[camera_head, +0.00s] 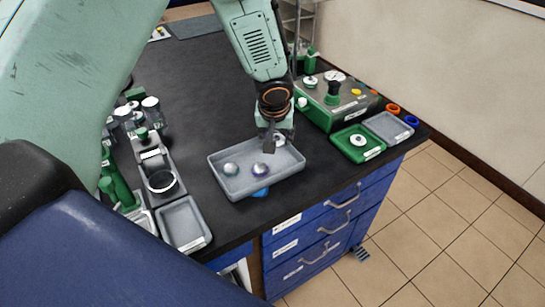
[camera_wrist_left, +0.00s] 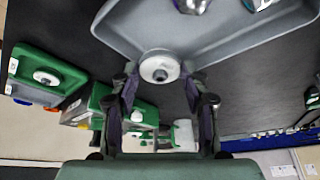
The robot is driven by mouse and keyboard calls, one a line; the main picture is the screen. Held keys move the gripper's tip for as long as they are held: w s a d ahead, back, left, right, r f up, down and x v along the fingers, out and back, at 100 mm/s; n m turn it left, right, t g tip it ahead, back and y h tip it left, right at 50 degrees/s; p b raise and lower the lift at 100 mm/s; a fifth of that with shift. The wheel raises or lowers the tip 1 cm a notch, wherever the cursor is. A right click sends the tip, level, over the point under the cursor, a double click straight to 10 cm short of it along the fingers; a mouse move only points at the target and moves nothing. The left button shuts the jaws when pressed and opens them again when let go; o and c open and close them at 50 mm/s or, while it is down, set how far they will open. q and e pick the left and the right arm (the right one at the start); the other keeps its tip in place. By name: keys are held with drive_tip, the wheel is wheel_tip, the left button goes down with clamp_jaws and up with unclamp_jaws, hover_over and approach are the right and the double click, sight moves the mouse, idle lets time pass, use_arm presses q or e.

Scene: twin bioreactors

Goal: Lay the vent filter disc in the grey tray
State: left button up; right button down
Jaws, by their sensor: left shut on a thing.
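My left gripper (camera_head: 274,144) is above the far right part of a large grey tray (camera_head: 275,187). In the left wrist view, my left gripper's fingers (camera_wrist_left: 162,78) are closed on the sides of a round white disc (camera_wrist_left: 160,62) with a dark centre. This disc also shows in part beside the fingers in the head view (camera_head: 281,139). It overlaps the tray's rim (camera_wrist_left: 225,68) in the wrist view; I cannot tell whether they touch. Two shiny round pieces (camera_head: 231,169) lie in the tray. My right gripper is not in view.
A green tray (camera_head: 374,153) with another white disc (camera_head: 357,140) and a small empty grey tray (camera_head: 388,127) lie right. Vials (camera_head: 150,108) and another grey tray (camera_head: 185,224) are left. Dark bench lies clear behind the large tray.

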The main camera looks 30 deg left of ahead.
sight(276, 160)
use_arm(q)
wheel_tip(276, 160, down, 2)
drive_tip(key=shift+w, duration=0.1)
drive_tip(key=f+b, duration=0.2)
drive_tip(key=f, duration=0.1)
drive_tip(key=shift+s+a, duration=0.15)
drive_tip(key=shift+s, duration=0.05)
drive_tip(key=shift+w+f, duration=0.15)
drive_tip(key=shift+w, duration=0.1)
drive_tip(key=shift+f+b, duration=0.2)
drive_tip(key=shift+b, duration=0.1)
drive_tip(key=o, duration=0.6)
drive_tip(key=shift+r, duration=0.1)
drive_tip(key=shift+c, duration=0.2)
